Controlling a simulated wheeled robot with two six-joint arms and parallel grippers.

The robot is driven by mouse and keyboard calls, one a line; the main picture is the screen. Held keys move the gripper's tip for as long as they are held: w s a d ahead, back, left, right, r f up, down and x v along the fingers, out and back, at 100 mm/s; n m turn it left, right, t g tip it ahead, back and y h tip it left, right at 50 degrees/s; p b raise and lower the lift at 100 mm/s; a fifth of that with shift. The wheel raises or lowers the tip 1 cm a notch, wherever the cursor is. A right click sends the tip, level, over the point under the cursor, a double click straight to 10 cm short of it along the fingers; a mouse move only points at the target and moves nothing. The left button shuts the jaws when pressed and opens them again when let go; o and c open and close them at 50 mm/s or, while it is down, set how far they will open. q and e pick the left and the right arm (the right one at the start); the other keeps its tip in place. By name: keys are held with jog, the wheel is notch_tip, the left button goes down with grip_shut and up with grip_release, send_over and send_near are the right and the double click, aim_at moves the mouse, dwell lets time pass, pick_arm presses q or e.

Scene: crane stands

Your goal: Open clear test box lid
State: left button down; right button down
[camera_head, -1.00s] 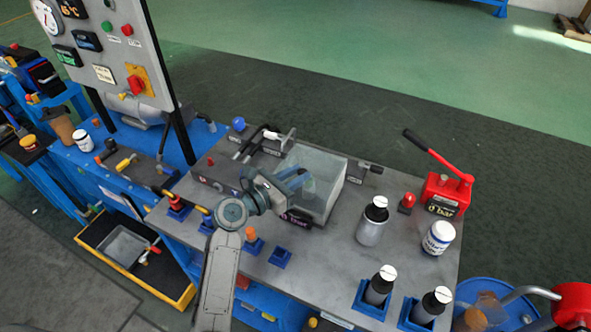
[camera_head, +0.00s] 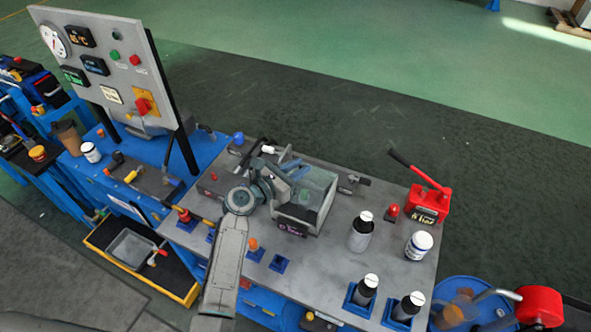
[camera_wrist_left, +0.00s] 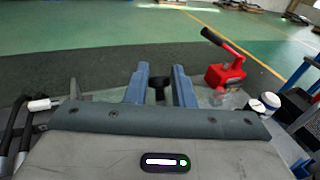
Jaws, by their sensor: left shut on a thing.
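The clear test box (camera_head: 318,198) stands on the grey bench top, with see-through walls and a grey front with a dark label. My left gripper (camera_head: 296,171) is over the box's back left part. In the left wrist view its two blue fingers (camera_wrist_left: 160,88) are shut on a dark knob (camera_wrist_left: 159,83), which looks like the lid's handle. The clear lid is hard to make out, and I cannot tell its angle. My right gripper is in neither view.
A red hand pump (camera_head: 428,203) with a raised lever stands right of the box. A black-and-grey bottle (camera_head: 361,232) and a white jar (camera_head: 418,246) stand nearer. A control panel (camera_head: 112,68) rises at the left. Small blue holders line the front.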

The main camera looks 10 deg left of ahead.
pick_arm(q)
jog(key=shift+w+r, duration=0.35)
jog(key=shift+r, duration=0.15)
jog(key=shift+d, duration=0.1)
jog(key=shift+f, duration=0.1)
jog(key=c, duration=1.2)
grip_release()
jog(key=shift+f, duration=0.15)
jog(key=b+v, duration=0.3)
jog(key=v, duration=0.7)
jog(key=shift+s+a, duration=0.25)
jog(key=shift+a, duration=0.05)
